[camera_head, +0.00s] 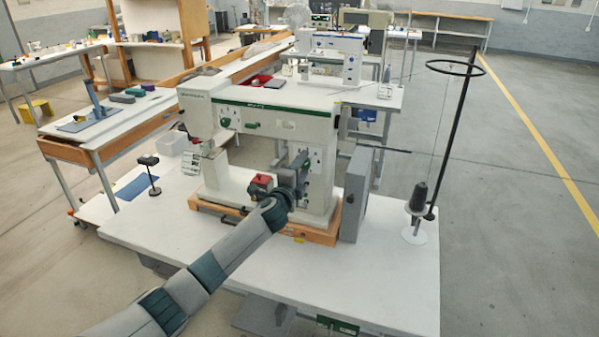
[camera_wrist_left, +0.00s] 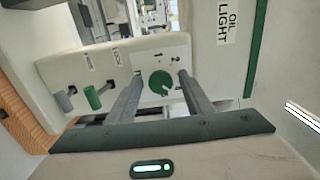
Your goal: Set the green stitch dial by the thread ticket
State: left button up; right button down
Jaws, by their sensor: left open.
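The green stitch dial (camera_wrist_left: 161,82) sits on a white panel of the machine in the left wrist view. Numerals 1 and 2 are printed above it, and a pale mark shows at its lower right. My left gripper (camera_wrist_left: 160,75) is open, its two fingers on either side of the dial; whether they touch it is unclear. In the head view my left gripper (camera_head: 300,166) is at the front of the white sewing machine (camera_head: 280,122), and the dial cannot be made out there. A small printed card (camera_head: 190,163) stands left of the machine; its text is unreadable. My right gripper is out of view.
A green lever (camera_wrist_left: 95,96) and a grey lever (camera_wrist_left: 64,100) stand left of the dial. A dark thread cone (camera_head: 418,196) and tall stand (camera_head: 452,140) are at the right. A grey box (camera_head: 354,195) flanks the machine. The front right tabletop (camera_head: 385,270) is clear.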

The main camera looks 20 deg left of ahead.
pick_arm(q)
jog(key=s+b, duration=0.4)
jog(key=s, duration=1.3)
jog(key=shift+s+a, duration=0.2)
jog(key=shift+a, duration=0.15)
jog(key=shift+f, duration=0.1)
